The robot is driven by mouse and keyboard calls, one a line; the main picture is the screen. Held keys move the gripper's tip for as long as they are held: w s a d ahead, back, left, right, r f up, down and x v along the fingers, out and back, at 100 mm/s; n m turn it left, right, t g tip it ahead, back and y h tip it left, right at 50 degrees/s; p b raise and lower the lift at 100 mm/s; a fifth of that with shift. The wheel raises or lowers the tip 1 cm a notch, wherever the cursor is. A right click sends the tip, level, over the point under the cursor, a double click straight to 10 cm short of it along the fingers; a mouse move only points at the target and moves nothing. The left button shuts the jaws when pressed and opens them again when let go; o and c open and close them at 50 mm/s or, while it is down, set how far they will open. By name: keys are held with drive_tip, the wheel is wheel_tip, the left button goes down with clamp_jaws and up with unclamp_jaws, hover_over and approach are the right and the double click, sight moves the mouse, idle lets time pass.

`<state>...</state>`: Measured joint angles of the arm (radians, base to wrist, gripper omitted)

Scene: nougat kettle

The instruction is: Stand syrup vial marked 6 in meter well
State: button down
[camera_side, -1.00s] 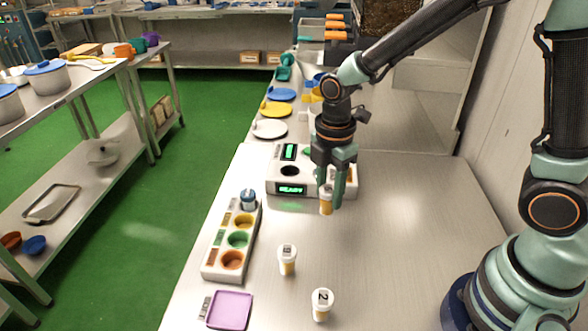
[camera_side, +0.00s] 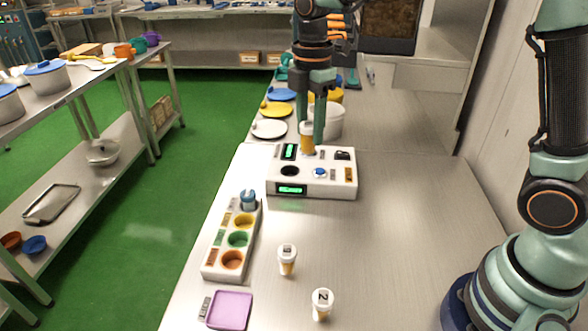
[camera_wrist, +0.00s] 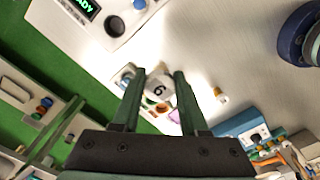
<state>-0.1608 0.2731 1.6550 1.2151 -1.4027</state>
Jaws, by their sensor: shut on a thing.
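My gripper (camera_side: 313,132) is shut on a vial (camera_side: 307,138) with a white cap and amber body, held upright at the far edge of the meter in the side view. The wrist view shows a 6 on the cap of this vial (camera_wrist: 158,90) between my fingers (camera_wrist: 158,82). The white meter (camera_side: 340,187) has a green lit display reading READY, a blue button and a dark round well (camera_side: 290,171). The well looks empty and lies left of and nearer than the vial. In the wrist view the well (camera_wrist: 114,26) is at upper left, apart from the vial.
Two white-capped vials stand in front: one (camera_side: 287,261) and one marked 2 (camera_side: 322,305). A white rack (camera_side: 211,268) with yellow, green and orange wells and a blue-capped item stands left, a purple tray (camera_side: 230,311) near the front. Table right of the meter is clear.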

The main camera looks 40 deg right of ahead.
drive_tip(key=shift+w+d+f, duration=0.6)
drive_tip(key=shift+w+f, duration=1.15)
drive_tip(key=shift+f, duration=0.6)
drive_tip(key=shift+w+d+f, duration=0.6)
drive_tip(key=shift+w+f, duration=1.15)
drive_tip(key=shift+f, duration=0.55)
drive_tip(key=shift+w+d+f, duration=0.6)
drive_tip(key=shift+w+f, duration=1.15)
drive_tip(key=shift+f, duration=0.6)
drive_tip(key=shift+f, duration=0.65)
drive_tip(key=c, duration=0.7)
unclamp_jaws()
wheel_tip(320, 180, up, 11)
drive_tip(key=shift+r, duration=0.1)
